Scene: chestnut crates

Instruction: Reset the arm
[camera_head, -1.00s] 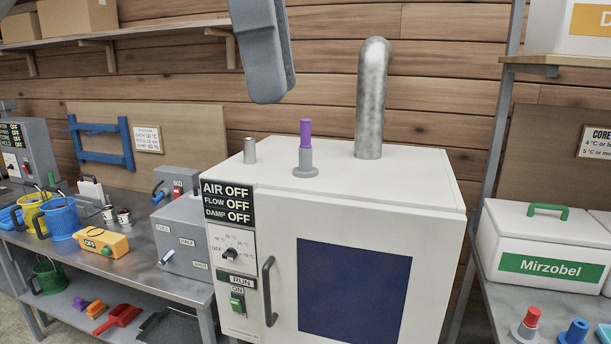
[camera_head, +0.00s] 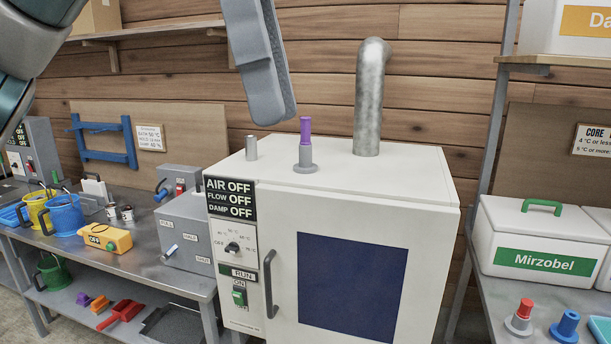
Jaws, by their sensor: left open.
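My left gripper (camera_head: 272,108) hangs at the top centre of the head view with its grey fingers pointing down. It is open, seen nearly edge-on, with nothing visible between the fingers. In the picture it is just above and left of the purple-topped probe (camera_head: 306,132) on the white cabinet (camera_head: 400,176); I cannot tell the depth between them. A link of my left arm (camera_head: 35,35) fills the upper left corner. My right gripper is not in view.
The cabinet has a metal pipe (camera_head: 369,100) and a short grey stub (camera_head: 251,148) on top. A bench (camera_head: 140,262) with buckets and boxes stands left. A white crate labelled Mirzobel (camera_head: 488,240) stands right. A shelf (camera_head: 160,32) runs behind.

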